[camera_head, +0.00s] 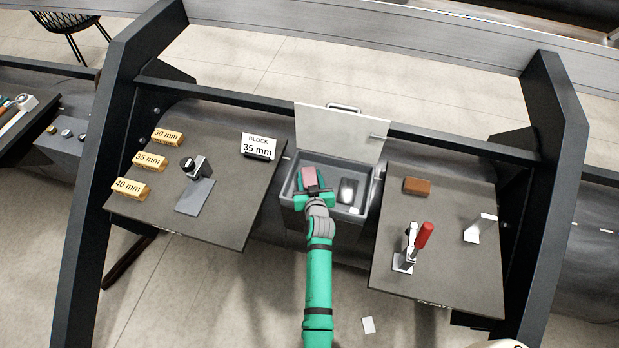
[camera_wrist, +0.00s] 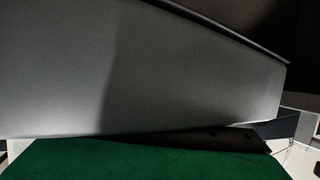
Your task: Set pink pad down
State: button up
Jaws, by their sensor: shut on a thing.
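The pink pad (camera_head: 309,177) shows at the front of my green gripper (camera_head: 311,189), in the left part of an open grey box (camera_head: 358,210). My gripper is shut on the pink pad; its fingertips are mostly hidden by my wrist in the head view. I cannot tell whether the pad touches the box floor. In the wrist view a large dark grey surface fills most of the picture above a green part of my own, and the pad cannot be made out.
The box's pale lid (camera_head: 338,132) stands open behind it. The left board holds several gold blocks (camera_head: 150,160) and a "35 mm" sign (camera_head: 259,145). The right board holds a red-handled clamp (camera_head: 411,250) and a brown block (camera_head: 417,186).

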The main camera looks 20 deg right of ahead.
jog(key=shift+s+f, duration=0.3)
jog(key=shift+f, duration=0.35)
jog(key=shift+s+f, duration=0.25)
jog(key=shift+f, duration=0.35)
jog(key=o, duration=1.2)
jog(key=shift+s, duration=0.15)
jog(key=shift+s+r, duration=0.15)
jog(key=shift+s, duration=0.15)
jog(key=v, duration=0.3)
jog(key=r+v, duration=0.1)
jog(key=v, duration=0.5)
jog(key=shift+w+a+r, duration=0.15)
jog(key=shift+w+r, duration=0.15)
jog(key=shift+r, duration=0.15)
jog(key=shift+s+r, duration=0.2)
jog(key=shift+r, duration=0.15)
